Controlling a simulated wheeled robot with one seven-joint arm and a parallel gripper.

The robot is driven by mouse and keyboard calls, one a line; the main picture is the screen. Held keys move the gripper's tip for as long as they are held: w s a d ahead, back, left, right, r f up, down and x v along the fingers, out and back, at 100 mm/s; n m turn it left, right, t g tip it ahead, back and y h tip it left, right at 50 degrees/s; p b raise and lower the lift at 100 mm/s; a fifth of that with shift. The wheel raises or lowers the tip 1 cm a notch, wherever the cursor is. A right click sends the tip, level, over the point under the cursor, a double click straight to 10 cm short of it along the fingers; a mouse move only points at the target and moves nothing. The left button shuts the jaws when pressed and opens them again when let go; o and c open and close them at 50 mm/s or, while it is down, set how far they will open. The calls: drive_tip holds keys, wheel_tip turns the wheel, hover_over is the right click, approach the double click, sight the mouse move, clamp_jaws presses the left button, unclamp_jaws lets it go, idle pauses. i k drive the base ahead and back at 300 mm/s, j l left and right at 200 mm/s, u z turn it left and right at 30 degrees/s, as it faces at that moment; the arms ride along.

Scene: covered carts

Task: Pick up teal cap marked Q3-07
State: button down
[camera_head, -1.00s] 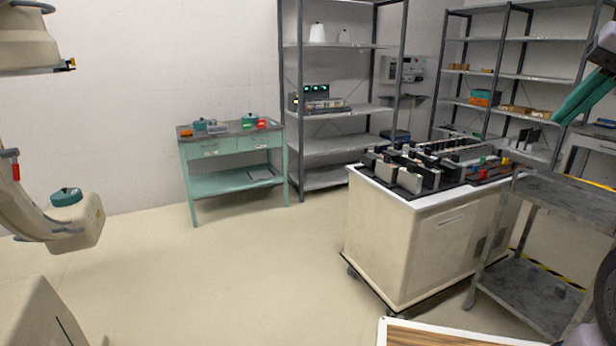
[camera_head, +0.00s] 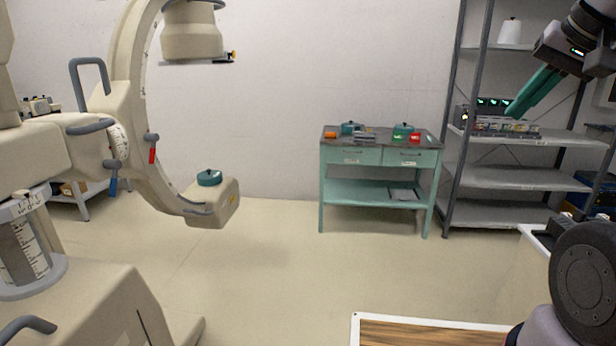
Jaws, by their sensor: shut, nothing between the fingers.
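Several teal round caps show, and no marking on them is legible, so I cannot tell which is Q3-07. One cap (camera_head: 209,178) sits on the low end of the C-arm machine (camera_head: 213,208) at left. Two more, a left cap (camera_head: 350,128) and a right cap (camera_head: 403,131), sit on the top of the teal cart (camera_head: 380,158) by the wall. My gripper (camera_head: 513,113) has teal fingers, is shut and empty, and hangs in the air at upper right, in the near foreground and well apart from the caps.
Orange and red items lie on the cart top. A grey shelf rack (camera_head: 500,181) stands right of the cart. The large C-arm body fills the left. A wood-topped, white-edged surface (camera_head: 430,332) is at the bottom. Open floor (camera_head: 280,265) lies between.

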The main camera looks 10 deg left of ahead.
sight(209, 178)
drive_tip(key=i+j+u, duration=0.1)
drive_tip(key=i+u, duration=0.2)
drive_tip(key=i, duration=0.15)
drive_tip(key=i+u, duration=0.35)
drive_tip(key=i+l+u, duration=0.3)
drive_tip(key=i, duration=0.25)
drive_tip(key=i+l+u, duration=0.15)
drive_tip(key=i+u, duration=0.2)
drive_tip(key=i+l+u, duration=0.4)
drive_tip(key=i+l, duration=0.2)
drive_tip(key=i, duration=0.25)
drive_tip(key=i+l+u, duration=0.1)
drive_tip(key=i+l, duration=0.2)
drive_tip(key=i, duration=0.2)
drive_tip(key=i+l+u, duration=0.1)
drive_tip(key=i+l, duration=0.3)
drive_tip(key=i, duration=0.1)
